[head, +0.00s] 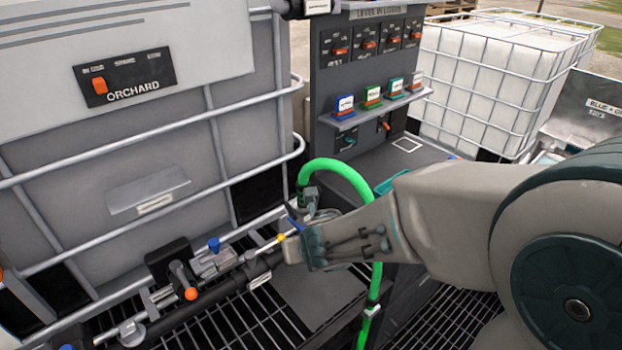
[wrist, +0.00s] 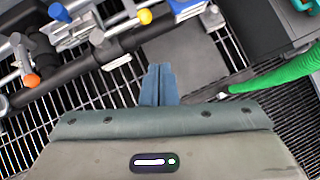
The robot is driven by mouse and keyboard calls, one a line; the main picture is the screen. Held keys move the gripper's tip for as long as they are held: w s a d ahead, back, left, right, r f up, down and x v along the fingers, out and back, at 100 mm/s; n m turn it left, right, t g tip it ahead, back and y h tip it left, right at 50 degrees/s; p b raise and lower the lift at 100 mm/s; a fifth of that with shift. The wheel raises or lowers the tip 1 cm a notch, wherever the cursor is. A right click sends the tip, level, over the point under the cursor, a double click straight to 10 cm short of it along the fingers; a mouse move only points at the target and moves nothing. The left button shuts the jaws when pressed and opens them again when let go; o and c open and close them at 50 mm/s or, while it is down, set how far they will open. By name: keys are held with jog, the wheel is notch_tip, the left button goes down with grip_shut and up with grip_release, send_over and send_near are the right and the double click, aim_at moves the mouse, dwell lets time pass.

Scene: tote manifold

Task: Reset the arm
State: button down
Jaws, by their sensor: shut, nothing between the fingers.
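My gripper (wrist: 160,85) is shut and empty in the wrist view. Its two blue fingers are together over a grey plate and black floor grating. In the head view my arm reaches in from the right, and the gripper end is near the pipe manifold, left of the green hose (head: 345,168). The fingers are mostly hidden there by my wrist. The manifold pipe (head: 232,283) carries a valve with an orange-tipped lever (head: 190,293) and a blue knob (head: 214,244). A yellow-tipped part (wrist: 145,16) lies just ahead of the fingers in the wrist view.
A caged tote labelled ORCHARD (head: 150,200) stands at the left. A dark panel (head: 365,60) with orange switches and a shelf of several coloured blocks (head: 372,96) stands behind. Another white caged tote (head: 490,85) is at the back right. The green hose hangs close to my wrist.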

jog(key=s+d+r+m+h, duration=0.1)
jog(key=d+r+m+h, duration=0.25)
jog(key=d+m, duration=0.6)
jog(key=s+d+r+m+h, duration=0.2)
jog(key=d+r+m, duration=0.35)
jog(key=m, duration=0.75)
jog(key=s+d+m+g+y, duration=0.2)
jog(key=s+m, duration=0.9)
jog(key=m, duration=0.6)
jog(key=shift+d+f+g+y, duration=0.25)
jog(key=shift+d+g+y, duration=0.1)
jog(key=shift+d+g, duration=0.35)
jog(key=shift+s+m, duration=0.1)
jog(key=shift+m, duration=0.15)
